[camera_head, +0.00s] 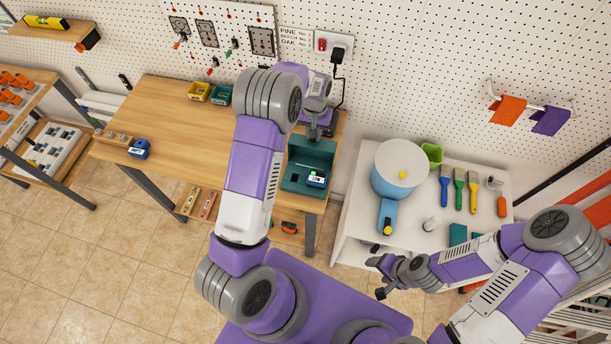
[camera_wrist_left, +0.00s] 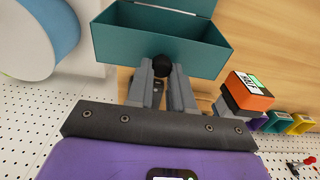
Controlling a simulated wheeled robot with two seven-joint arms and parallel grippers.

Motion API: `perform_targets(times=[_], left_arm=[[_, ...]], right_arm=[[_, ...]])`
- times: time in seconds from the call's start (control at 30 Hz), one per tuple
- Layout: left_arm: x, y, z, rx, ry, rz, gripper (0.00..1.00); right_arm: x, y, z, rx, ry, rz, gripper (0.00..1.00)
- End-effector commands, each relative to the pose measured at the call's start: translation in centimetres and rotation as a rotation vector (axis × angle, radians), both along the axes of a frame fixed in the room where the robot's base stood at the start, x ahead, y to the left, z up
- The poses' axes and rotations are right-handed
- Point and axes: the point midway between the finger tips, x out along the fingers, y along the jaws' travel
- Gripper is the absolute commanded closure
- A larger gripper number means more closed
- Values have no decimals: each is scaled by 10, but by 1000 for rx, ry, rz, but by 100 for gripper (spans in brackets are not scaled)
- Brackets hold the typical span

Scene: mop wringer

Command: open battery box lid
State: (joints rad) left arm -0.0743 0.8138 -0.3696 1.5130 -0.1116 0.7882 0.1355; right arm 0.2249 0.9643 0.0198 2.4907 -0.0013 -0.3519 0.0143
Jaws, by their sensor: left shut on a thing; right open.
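The teal battery box (camera_head: 293,180) stands at the right end of the wooden table, its hollow side showing in the head view. A blue battery with a white label (camera_head: 316,179) shows at its lower right. In the left wrist view the teal box (camera_wrist_left: 120,48) shows a hollow inside, with a thin panel edge at the top. My left gripper (camera_wrist_left: 162,72) is shut on a round black knob (camera_wrist_left: 162,65) at the near teal wall. I cannot tell how far the lid is swung. My right gripper (camera_head: 377,278) is open and empty, low before the white table.
An orange battery (camera_wrist_left: 252,90) stands close beside the box. Yellow (camera_head: 199,91) and teal (camera_head: 221,95) bins stand at the table's back. The wooden table's middle is clear.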

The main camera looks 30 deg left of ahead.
Motion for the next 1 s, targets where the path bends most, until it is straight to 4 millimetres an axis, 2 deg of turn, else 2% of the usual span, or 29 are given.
perform_targets(times=[0.2, 0.6, 1.0], left_arm=[[9, 2, -4, -1, -2, 1, 91], [12, 3, -5, 1, -3, 0, 91], [30, 7, -18, 0, -2, -1, 91]], right_arm=[[0, 0, -3, 0, 0, 0, 34], [0, 0, -4, 0, 0, 0, 34], [0, 0, -14, 0, 0, 0, 34]])
